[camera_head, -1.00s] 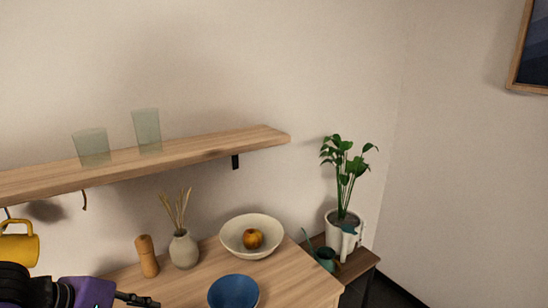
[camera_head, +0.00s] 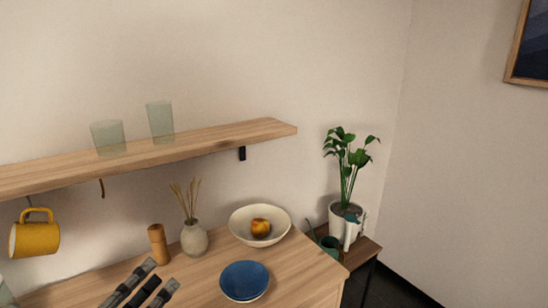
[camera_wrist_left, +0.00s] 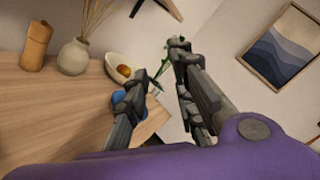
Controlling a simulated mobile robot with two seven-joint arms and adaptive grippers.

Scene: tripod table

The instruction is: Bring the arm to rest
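My left gripper (camera_head: 160,276) reaches in from the bottom edge of the head view, its dark fingers in front of the wooden cabinet top (camera_head: 200,278). In the left wrist view its two fingers (camera_wrist_left: 160,62) stand apart with nothing held between them. The purple gripper body fills the bottom of that view. My right gripper is in neither view.
A blue bowl (camera_head: 244,281), cream bowl with fruit (camera_head: 246,232), vase (camera_head: 194,240) and wooden mill (camera_head: 158,245) stand on the cabinet. A yellow mug (camera_head: 36,238) hangs below the shelf (camera_head: 210,138). A potted plant (camera_head: 345,218) stands right.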

